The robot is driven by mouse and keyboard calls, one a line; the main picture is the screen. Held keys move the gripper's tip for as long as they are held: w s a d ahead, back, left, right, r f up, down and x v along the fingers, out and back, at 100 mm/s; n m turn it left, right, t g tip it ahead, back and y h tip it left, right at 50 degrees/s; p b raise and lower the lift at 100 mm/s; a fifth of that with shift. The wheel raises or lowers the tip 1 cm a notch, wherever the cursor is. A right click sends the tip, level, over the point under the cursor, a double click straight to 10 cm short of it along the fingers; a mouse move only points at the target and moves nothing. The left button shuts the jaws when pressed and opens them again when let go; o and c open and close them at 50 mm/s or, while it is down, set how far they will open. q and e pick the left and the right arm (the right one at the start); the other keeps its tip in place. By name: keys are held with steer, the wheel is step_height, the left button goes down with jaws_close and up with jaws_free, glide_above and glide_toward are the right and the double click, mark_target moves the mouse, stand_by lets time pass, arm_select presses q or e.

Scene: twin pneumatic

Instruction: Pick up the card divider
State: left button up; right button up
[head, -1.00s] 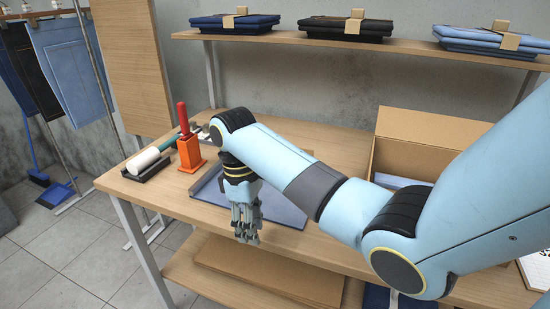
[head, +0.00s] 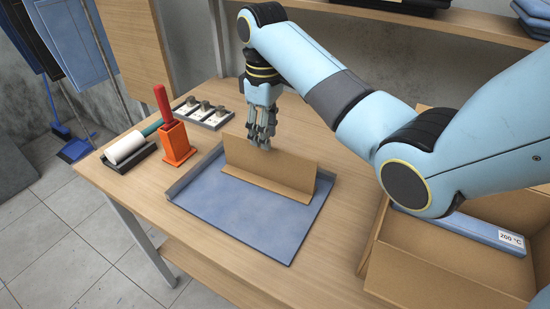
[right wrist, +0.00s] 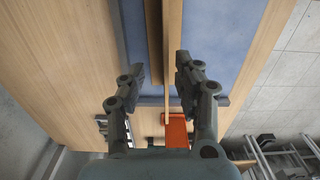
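The card divider (head: 268,170) is a brown cardboard piece with an upright panel and a low flange along its foot. It stands in a shallow blue tray (head: 245,218) on the wooden table. In the right wrist view, the right gripper's fingers (right wrist: 158,70) are open, one on each side of the panel's thin edge (right wrist: 173,50), with gaps visible. My left gripper is not in view.
An orange holder (head: 177,144) with a red-handled tool, a white roller (head: 125,147) on a dark stand and a small tray of knobbed pieces (head: 204,112) stand left of the blue tray. An open cardboard box (head: 440,268) is at right. Table room (head: 330,235) is clear between.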

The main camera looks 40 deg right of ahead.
mark_target(267, 179)
steer(key=f, duration=0.4)
steer(key=shift+s+a, duration=0.15)
steer(key=shift+a, duration=0.05)
steer(key=f, duration=0.5)
steer(key=shift+s+f, duration=0.2)
steer(key=shift+f, duration=0.15)
steer(key=shift+c, duration=0.4)
jaws_close()
